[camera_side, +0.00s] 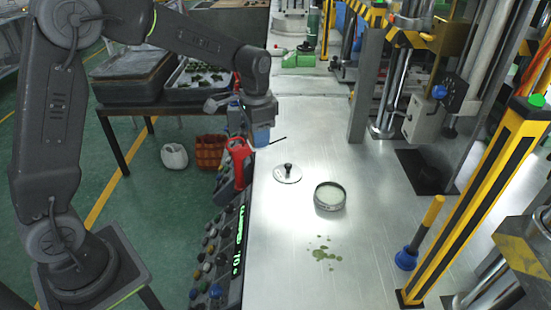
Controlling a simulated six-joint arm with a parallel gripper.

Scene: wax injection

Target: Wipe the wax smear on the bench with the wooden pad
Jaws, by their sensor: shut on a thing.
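The wax smear (324,254) is a patch of greenish spots on the bare metal bench (285,275), toward the front. My gripper (262,128) is above the left edge of the bench, well behind the smear. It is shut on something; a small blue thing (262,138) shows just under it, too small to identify. A thin dark rod (278,140) sticks out to the right beside it. I cannot make out a plain wooden pad. A tool with a yellow handle (427,223) and a blue base (407,259) stands tilted at the right of the bench.
A round lid with a black knob (288,174) and a shallow metal ring dish (330,196) lie between gripper and smear. A red bottle-like thing (237,158) stands by the control panel (230,240) at left. A yellow-black post (478,200) rises at right.

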